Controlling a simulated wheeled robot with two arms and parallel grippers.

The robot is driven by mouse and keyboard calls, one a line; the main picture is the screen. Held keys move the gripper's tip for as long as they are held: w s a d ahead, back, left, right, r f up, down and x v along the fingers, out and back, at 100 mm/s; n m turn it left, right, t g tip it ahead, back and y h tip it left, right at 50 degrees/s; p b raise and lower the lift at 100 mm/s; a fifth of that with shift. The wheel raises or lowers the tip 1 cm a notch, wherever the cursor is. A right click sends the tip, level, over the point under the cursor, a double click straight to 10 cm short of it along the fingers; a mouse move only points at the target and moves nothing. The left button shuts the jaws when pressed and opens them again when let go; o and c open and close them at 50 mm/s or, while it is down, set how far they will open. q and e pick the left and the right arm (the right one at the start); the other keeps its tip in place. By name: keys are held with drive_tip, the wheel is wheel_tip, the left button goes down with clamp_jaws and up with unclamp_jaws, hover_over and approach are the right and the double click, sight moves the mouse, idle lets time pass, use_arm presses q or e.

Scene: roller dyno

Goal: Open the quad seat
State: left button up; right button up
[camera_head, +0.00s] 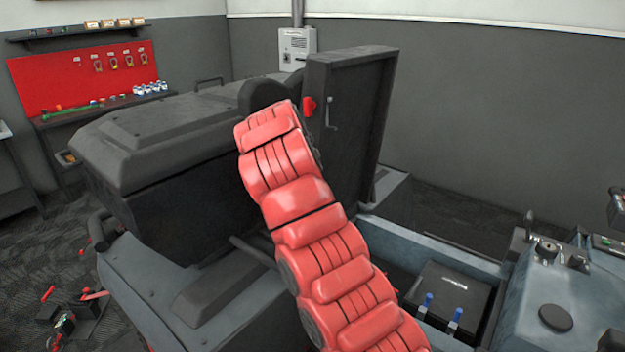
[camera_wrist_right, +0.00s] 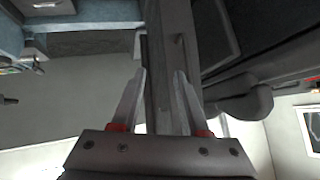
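The quad seat (camera_head: 365,110) stands raised, nearly upright, with its framed underside facing right in the head view. The compartment (camera_head: 400,238) beside its lower end lies uncovered, with a black box (camera_head: 450,295) inside. My red right arm rises from the bottom to the seat's left edge. Its gripper is mostly hidden there in the head view. In the right wrist view the right gripper (camera_wrist_right: 162,85) has its two fingers apart, with a long grey edge, apparently the seat's, behind or between them. I cannot tell whether they touch it. My left gripper is not in view.
A dark box-shaped case (camera_head: 150,140) on the vehicle stands left of my arm. The handlebar area (camera_head: 560,265) is at the lower right. A red tool board (camera_head: 85,75) hangs at the back left. Loose tools (camera_head: 75,315) lie at the lower left.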

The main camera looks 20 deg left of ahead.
drive_tip(key=b+v, duration=0.1)
drive_tip(key=v, duration=0.6)
drive_tip(key=shift+s+r, duration=0.2)
drive_tip(key=shift+s, duration=0.1)
drive_tip(key=shift+a, duration=0.1)
